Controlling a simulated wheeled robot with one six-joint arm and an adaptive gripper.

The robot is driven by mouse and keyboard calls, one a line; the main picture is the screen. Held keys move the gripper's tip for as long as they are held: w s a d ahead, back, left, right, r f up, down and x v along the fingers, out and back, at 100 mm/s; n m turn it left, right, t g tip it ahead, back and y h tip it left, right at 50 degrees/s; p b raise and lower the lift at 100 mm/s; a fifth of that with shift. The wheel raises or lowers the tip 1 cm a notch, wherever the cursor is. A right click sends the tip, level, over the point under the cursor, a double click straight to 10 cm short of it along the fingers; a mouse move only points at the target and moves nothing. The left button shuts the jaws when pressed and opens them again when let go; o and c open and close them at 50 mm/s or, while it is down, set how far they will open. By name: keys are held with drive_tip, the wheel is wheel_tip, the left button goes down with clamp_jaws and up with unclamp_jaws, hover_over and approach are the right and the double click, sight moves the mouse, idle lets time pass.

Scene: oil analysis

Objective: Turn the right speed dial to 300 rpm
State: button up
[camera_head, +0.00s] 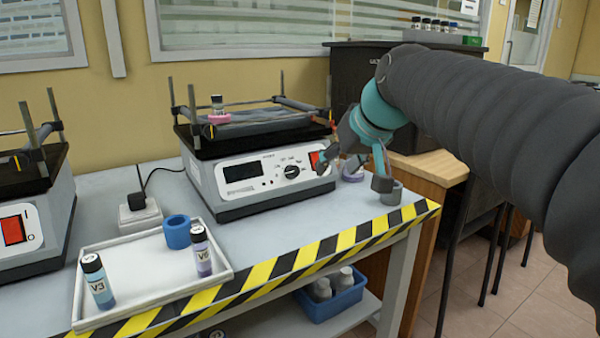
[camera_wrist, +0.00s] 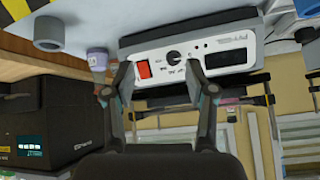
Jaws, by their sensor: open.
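The right shaker (camera_head: 262,180) stands on the bench with its white front panel facing out. Its black speed dial (camera_head: 292,171) sits between the dark display (camera_head: 243,170) and the red switch (camera_head: 317,161). The dial's pointer and scale are too small to read. My gripper (camera_head: 354,172) is open and empty at the panel's right end, in front of the switch side. In the wrist view the panel appears upside down, with the dial (camera_wrist: 174,58) and the red switch (camera_wrist: 144,69) framed between the open fingers (camera_wrist: 157,76). I cannot see contact with the dial.
A grey ring (camera_head: 391,193) and purple ring (camera_head: 352,174) are near my gripper. The left shaker (camera_head: 35,220) is partly visible.

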drive_tip(key=n+y, duration=0.1)
approach(295, 170)
drive_tip(key=x, duration=0.9)
drive_tip(key=shift+b, duration=0.4)
clamp_jaws()
